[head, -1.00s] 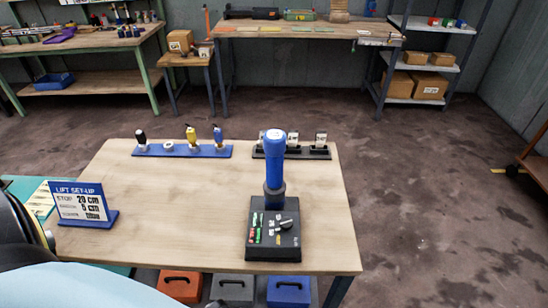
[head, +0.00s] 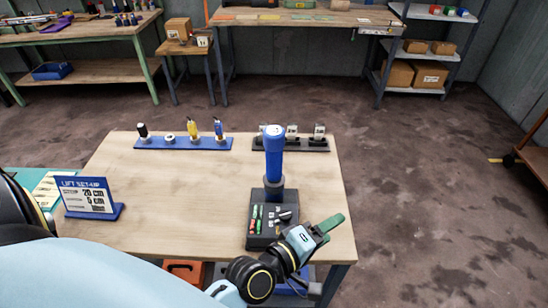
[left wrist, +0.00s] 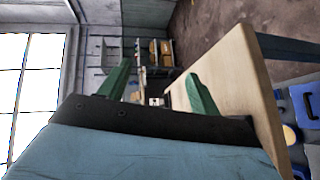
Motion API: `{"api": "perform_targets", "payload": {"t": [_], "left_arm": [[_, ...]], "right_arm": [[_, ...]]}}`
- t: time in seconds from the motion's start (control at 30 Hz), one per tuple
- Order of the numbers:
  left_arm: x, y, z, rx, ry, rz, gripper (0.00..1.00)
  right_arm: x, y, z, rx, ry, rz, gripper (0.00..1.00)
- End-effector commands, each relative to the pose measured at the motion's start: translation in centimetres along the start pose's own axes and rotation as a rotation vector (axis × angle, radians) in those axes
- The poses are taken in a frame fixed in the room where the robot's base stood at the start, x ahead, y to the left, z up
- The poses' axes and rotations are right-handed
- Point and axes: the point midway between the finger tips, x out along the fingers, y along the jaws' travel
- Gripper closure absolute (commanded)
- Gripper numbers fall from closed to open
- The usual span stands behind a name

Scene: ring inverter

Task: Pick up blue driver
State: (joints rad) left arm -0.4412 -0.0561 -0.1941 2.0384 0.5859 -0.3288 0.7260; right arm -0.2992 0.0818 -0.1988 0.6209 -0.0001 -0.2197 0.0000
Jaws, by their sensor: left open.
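A small blue-handled tool, which looks like the blue driver (head: 218,128), stands upright at the right end of a blue rack (head: 180,147) at the back left of the table (head: 150,180). A yellow-handled tool (head: 193,127) stands beside it. My left gripper (head: 327,228) has green fingers and is at the table's front right, well apart from the rack. Its fingers also show spread and empty in the left wrist view (left wrist: 160,92). My right gripper is not in view.
A tall blue cylinder (head: 273,158) stands on a black control box (head: 262,235), between my left gripper and the rack. A dark rack (head: 318,147) holds white pieces. A lift sign (head: 90,197) stands at the left. The table's middle left is clear.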

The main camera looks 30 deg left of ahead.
Motion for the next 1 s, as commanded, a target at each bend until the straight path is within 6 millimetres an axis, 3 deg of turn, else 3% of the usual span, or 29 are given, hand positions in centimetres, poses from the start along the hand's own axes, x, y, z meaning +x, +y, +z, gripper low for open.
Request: {"api": "perform_targets", "payload": {"t": [0.1, 0.2, 0.33, 0.5, 0.73, 1.0], "left_arm": [[0.8, 3.6, -2.3, -0.383, 0.159, 0.216, 0.37], [0.5, 5.1, -5.0, -0.705, 0.294, 0.395, 0.37], [-0.8, 5.1, -8.0, -1.084, 0.464, 0.614, 0.37], [-2.7, 3.2, -10.2, -1.425, 0.650, 0.832, 0.37], [-3.8, 1.6, -11.2, -1.592, 0.761, 0.959, 0.37], [-1.7, 1.7, -15.5, -1.596, 0.765, 0.967, 0.37]], "right_arm": [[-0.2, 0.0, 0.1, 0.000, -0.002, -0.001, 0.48], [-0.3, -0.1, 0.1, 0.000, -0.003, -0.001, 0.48], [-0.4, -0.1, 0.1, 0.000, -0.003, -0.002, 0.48], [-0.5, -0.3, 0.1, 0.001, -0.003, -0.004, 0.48], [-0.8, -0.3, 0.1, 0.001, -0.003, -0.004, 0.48], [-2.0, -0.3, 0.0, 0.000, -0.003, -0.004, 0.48]]}}
